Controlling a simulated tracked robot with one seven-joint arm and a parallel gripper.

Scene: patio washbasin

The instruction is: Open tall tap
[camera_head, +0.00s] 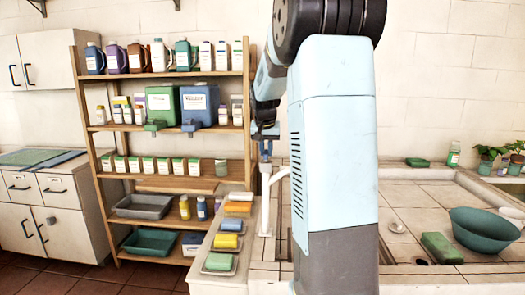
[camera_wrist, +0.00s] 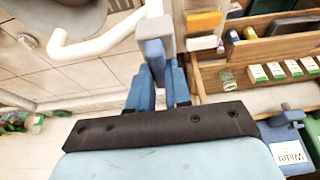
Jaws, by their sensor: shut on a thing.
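The tall tap (camera_head: 266,195) is a white upright pipe with a bent spout, standing on the counter edge left of my arm. In the wrist view its white spout (camera_wrist: 95,40) curves off to the upper left. A blue-grey tap handle (camera_wrist: 153,52) sits at the top of the tap. My gripper (camera_wrist: 157,78) is shut on this handle, one blue finger on each side. In the head view my gripper (camera_head: 266,134) is at the top of the tap, partly hidden by my arm. Whether water runs cannot be seen.
A wooden shelf (camera_head: 248,110) with bottles and canisters stands behind on the left. On the tiled basin at right are a teal bowl (camera_head: 484,228) and a green sponge (camera_head: 440,247).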

